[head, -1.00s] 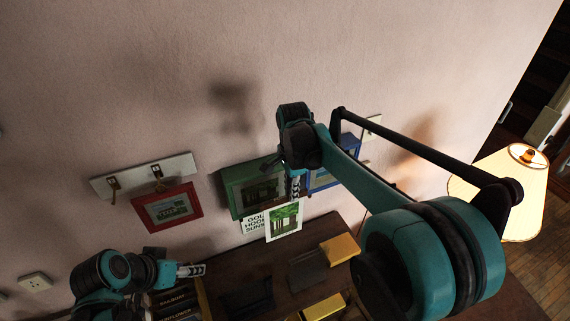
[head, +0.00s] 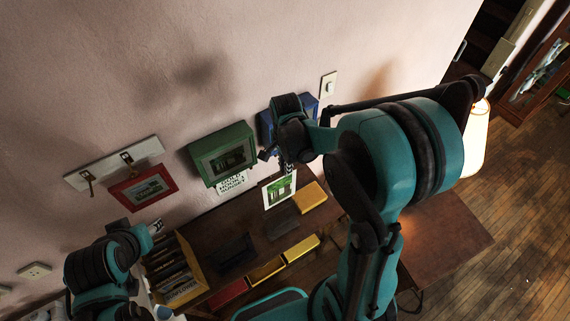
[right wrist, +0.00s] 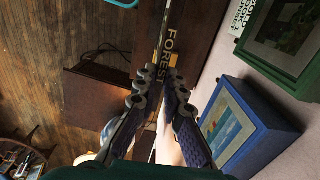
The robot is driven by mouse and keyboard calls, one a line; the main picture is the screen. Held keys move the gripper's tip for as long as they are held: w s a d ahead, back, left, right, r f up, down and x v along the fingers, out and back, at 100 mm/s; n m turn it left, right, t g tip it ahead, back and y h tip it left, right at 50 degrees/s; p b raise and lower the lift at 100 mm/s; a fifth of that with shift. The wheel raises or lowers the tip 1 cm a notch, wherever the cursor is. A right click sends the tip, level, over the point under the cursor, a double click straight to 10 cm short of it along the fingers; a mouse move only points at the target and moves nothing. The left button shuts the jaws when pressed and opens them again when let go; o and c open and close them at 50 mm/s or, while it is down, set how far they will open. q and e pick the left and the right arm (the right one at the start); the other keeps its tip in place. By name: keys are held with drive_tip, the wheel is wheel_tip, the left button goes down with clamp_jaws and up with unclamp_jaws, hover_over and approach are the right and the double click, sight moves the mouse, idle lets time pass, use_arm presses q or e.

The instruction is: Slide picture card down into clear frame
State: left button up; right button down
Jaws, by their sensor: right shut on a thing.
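The picture card (head: 279,190), white-edged with a green forest picture, hangs upright below my right gripper (head: 284,167) in the head view. The right gripper is shut on its top and holds it above the dark shelf top. In the right wrist view, the right gripper's fingers (right wrist: 165,80) meet, and the card shows only as a thin pale edge beside the word FOREST. I cannot make out the clear frame with certainty. My left gripper (head: 157,226) is at the left, apart from the card, and its jaw opening is unclear.
A green frame (head: 222,155), a blue frame (head: 268,124) and a red frame (head: 142,189) are on the wall. A text sign (head: 232,183) is below the green one. A lamp (head: 472,140) is at right.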

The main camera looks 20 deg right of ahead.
drive_tip(key=shift+f+b, duration=0.15)
drive_tip(key=shift+b, duration=0.15)
wheel_tip(320, 180, down, 5)
drive_tip(key=b, duration=0.4)
drive_tip(key=shift+r+b, duration=0.2)
drive_tip(key=shift+b, duration=0.2)
idle(0.6)
drive_tip(key=shift+f, duration=0.15)
drive_tip(key=shift+f+b, duration=7.8)
drive_tip(key=shift+f, duration=0.75)
